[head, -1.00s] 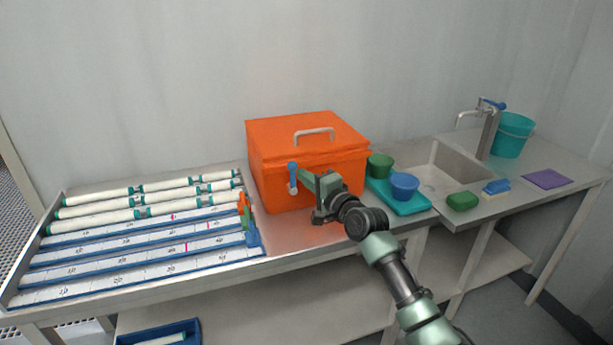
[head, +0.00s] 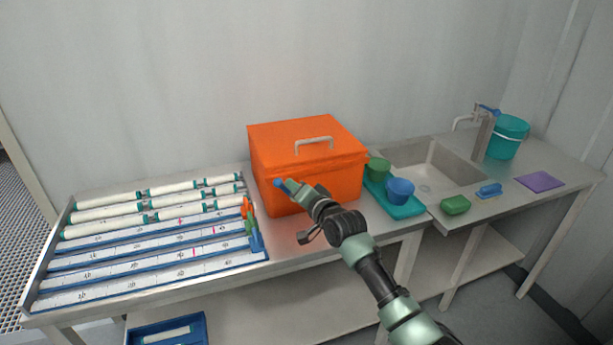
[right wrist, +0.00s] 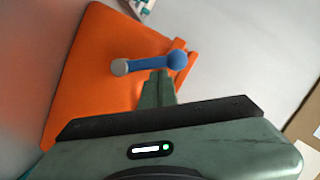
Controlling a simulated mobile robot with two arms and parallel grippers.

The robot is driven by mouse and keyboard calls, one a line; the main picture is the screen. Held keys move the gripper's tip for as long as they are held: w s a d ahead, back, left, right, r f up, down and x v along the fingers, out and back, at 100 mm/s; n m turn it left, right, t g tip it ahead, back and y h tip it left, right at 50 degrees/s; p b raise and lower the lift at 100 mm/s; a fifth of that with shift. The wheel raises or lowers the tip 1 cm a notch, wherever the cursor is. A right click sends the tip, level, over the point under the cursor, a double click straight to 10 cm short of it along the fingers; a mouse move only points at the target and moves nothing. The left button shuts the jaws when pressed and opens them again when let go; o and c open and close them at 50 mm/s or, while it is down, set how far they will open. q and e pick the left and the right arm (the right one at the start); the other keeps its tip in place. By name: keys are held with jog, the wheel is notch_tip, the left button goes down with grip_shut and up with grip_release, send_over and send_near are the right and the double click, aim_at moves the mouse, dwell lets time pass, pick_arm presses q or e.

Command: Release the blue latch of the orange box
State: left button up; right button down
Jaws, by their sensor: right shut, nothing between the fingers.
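The orange box (head: 330,182) stands on the steel table with its lid closed and a grey handle (head: 313,142) on top. The blue latch (head: 279,183) is on its front face; in the head view only its blue end shows beside my fingertips. In the right wrist view the latch (right wrist: 150,65) is a blue lever with a round blue knob at one end and a grey end at the other. My right gripper (head: 290,186) is shut and empty, its fingertips (right wrist: 158,80) at the lever, seemingly touching it. My left gripper is out of view.
A rack (head: 150,255) with white membrane tubes lies left of the box. Right of it are a teal tray (head: 408,210) with a green cup (head: 378,168) and a blue cup (head: 400,190), then the sink (head: 440,170). Bare table lies in front of the box.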

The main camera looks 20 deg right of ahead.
jog(key=n+p, duration=0.1)
jog(key=a+n+p, duration=0.1)
jog(key=a+n+h+p, duration=0.1)
jog(key=shift+a+f+n+g, duration=0.25)
jog(key=shift+f+n+g, duration=0.05)
jog(key=shift+n, duration=0.1)
jog(key=a+f+n+h, duration=0.1)
jog(key=n, duration=0.1)
jog(key=a+f+n, duration=0.1)
jog(key=shift+s+f+n+h, duration=0.1)
jog(key=shift+f+n+h, duration=0.15)
jog(key=shift+n+h, duration=0.15)
jog(key=shift+f, duration=0.1)
dwell(0.3)
